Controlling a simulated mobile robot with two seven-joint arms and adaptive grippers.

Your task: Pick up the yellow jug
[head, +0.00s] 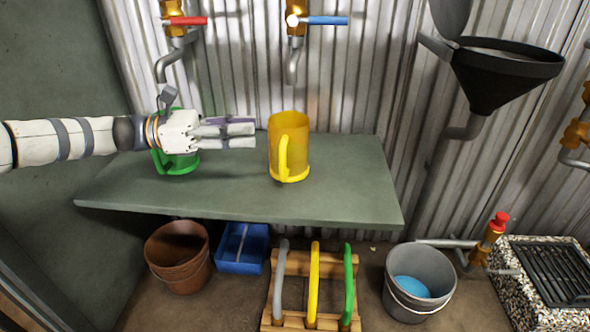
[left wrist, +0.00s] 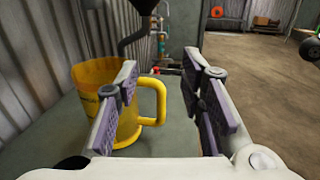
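The yellow jug (head: 290,146) stands upright on the grey-green shelf (head: 340,190). Its handle faces the front in the head view. In the left wrist view the jug (left wrist: 92,77) is at left, with its handle (left wrist: 160,100) between the lines of my two fingers. My left gripper (head: 252,132) comes in from the left, just left of the jug. In the left wrist view its fingers (left wrist: 165,100) are apart, with nothing held between them; whether the left finger touches the jug I cannot tell. My right gripper is not in view.
A green jug (head: 178,163) stands behind and below my left wrist. Taps with red (head: 188,20) and blue (head: 327,20) levers hang above the shelf. A black funnel (head: 505,65) is at upper right. The shelf right of the yellow jug is clear.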

